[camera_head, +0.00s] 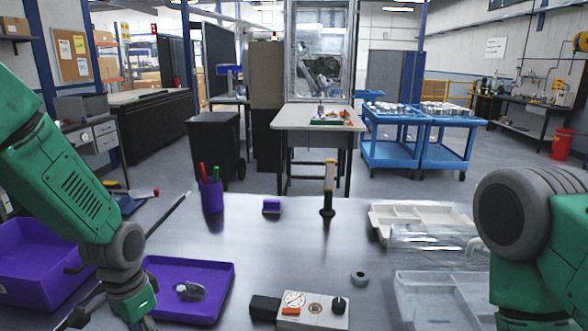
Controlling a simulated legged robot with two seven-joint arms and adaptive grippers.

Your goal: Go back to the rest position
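My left arm comes in from the left, and its green wrist is low over the left part of the table.
A deeper purple bin (30,290) is at the left. A pen cup (212,197), purple block (272,206), upright black-and-yellow tool (328,192), grey ring (360,278) and control box (314,311) stand on the table. White trays (420,222) and a clear bin (440,300) are right. The table's middle is clear.

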